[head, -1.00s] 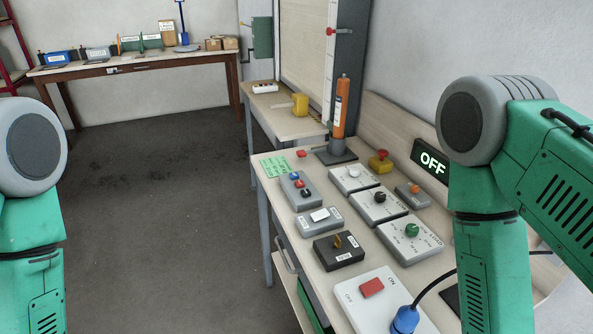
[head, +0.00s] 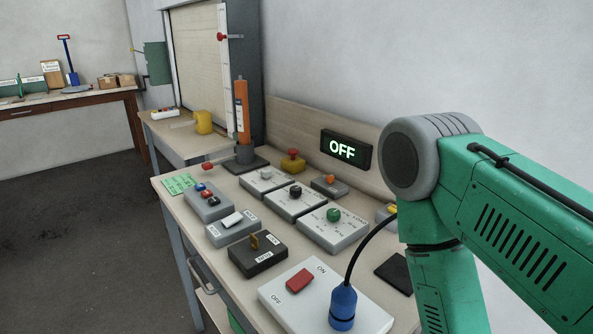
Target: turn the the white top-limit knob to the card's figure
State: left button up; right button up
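The white knob (head: 266,174) sits on a light grey plate (head: 254,184) at the back of the table's group of control boxes. It is small, and its pointer and scale are too small to read. A green card (head: 179,184) with print lies at the table's left edge; its figure cannot be read. My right arm comes in at the right and stands in front of the table's right end, with its gripper out of the picture. My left arm and gripper are not in view.
Black-knob (head: 296,191) and green-knob (head: 333,214) boxes stand in front of the white one. An orange cylinder (head: 241,110) and red mushroom button (head: 292,163) stand behind. A blue plug (head: 343,306) with black cable rises near the red switch (head: 299,280).

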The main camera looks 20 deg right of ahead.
aim_at(266, 172)
jog(key=i+j+z, duration=0.1)
jog(key=z, duration=0.3)
jog(key=j+z, duration=0.3)
jog(key=z, duration=0.15)
jog(key=i+j+z, duration=0.1)
jog(key=j+z, duration=0.4)
jog(key=z, duration=0.3)
jog(key=j+z, duration=0.25)
jog(key=z, duration=0.2)
